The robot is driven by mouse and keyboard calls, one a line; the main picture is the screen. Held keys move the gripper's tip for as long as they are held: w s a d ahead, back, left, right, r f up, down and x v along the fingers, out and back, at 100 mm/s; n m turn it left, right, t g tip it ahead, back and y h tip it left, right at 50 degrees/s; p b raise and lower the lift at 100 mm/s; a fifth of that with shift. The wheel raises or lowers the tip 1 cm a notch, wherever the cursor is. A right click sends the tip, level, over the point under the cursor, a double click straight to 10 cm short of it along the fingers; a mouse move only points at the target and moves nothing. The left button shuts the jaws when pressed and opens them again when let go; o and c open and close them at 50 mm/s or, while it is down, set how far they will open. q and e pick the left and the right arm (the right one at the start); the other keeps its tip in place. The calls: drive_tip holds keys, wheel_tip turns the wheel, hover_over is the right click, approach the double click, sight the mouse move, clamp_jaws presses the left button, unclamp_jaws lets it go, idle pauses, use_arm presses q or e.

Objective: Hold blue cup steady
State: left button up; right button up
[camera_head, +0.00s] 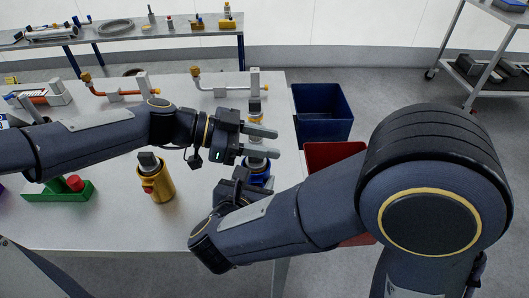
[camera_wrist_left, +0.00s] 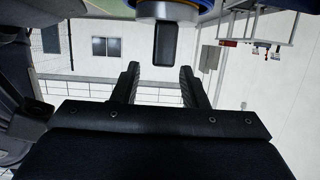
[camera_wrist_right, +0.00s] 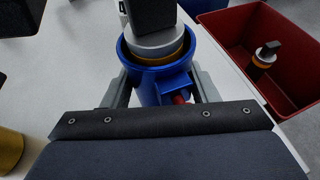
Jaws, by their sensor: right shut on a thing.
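The blue cup (camera_head: 260,180) is near the table's right edge, partly hidden by my right gripper and arm. In the right wrist view the blue cup (camera_wrist_right: 164,82) stands with a grey and gold part (camera_wrist_right: 158,45) with a dark block top seated in its mouth. My right gripper (camera_wrist_right: 165,90) is shut on the cup, one finger on each side. My left gripper (camera_head: 276,142) is open just above the cup in the head view. In the left wrist view its fingers (camera_wrist_left: 160,72) are apart, with a dark block (camera_wrist_left: 166,44) beyond the gap; contact cannot be told.
A yellow cup (camera_head: 158,184) with a dark-topped part stands left of my right gripper. A green block with a red knob (camera_head: 74,183) is further left. Pipe fittings (camera_head: 220,91) line the table's back. A blue bin (camera_head: 322,128) and red bin (camera_wrist_right: 295,90) stand right of the table.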

use_arm(q)
wheel_tip(320, 180, up, 6)
drive_tip(key=shift+f, duration=0.1)
use_arm(e)
drive_tip(key=o, duration=1.2)
drive_tip(key=shift+s, duration=0.1)
